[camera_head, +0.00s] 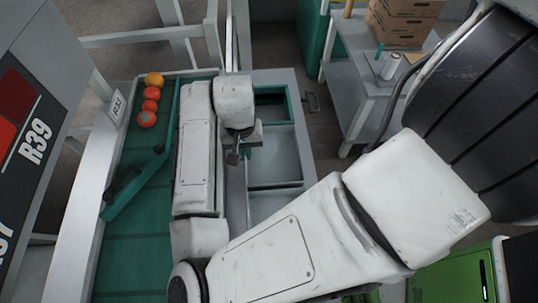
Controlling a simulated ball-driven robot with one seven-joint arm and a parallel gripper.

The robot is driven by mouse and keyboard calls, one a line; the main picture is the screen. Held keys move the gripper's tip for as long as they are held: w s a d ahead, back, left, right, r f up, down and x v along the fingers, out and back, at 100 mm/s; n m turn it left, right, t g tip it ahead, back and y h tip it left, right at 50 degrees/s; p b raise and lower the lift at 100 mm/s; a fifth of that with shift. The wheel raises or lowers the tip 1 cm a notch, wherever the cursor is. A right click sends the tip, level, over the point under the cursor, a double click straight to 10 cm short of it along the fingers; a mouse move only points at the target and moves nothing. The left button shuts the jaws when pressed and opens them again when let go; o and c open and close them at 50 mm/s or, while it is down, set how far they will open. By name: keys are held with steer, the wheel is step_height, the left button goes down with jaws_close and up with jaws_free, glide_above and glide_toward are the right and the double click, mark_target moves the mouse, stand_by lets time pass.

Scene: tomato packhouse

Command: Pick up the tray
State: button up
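My gripper (238,156) hangs at the end of my white arm, near the middle of the picture, pointing down. Its fingers are small and dark, and I cannot tell whether they are open or shut. Just right of it is a grey tray-like bay (275,172) with green edges, set in a pale grey frame. Another bay with a dark green inside lies beyond it, and a grey one lies nearer. My arm covers part of these bays. I cannot tell whether my gripper touches the tray, or which of the bays is a loose tray.
A green belt (120,262) on the left carries several orange and red tomatoes (150,105) and a green diverter bar (135,186). A grey table (355,55) with cardboard boxes (402,22) stands at upper right. A bright green container (455,278) is at lower right.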

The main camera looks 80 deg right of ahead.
jaws_close()
steer(key=shift+r, duration=0.15)
steer(key=shift+r, duration=0.6)
steer(key=s+a+r+p, duration=0.2)
steer(key=s+a+r, duration=0.6)
steer(key=s+r, duration=0.3)
steer(key=shift+s+r, duration=0.2)
steer(key=shift+r, duration=0.1)
steer(key=shift+a, duration=0.1)
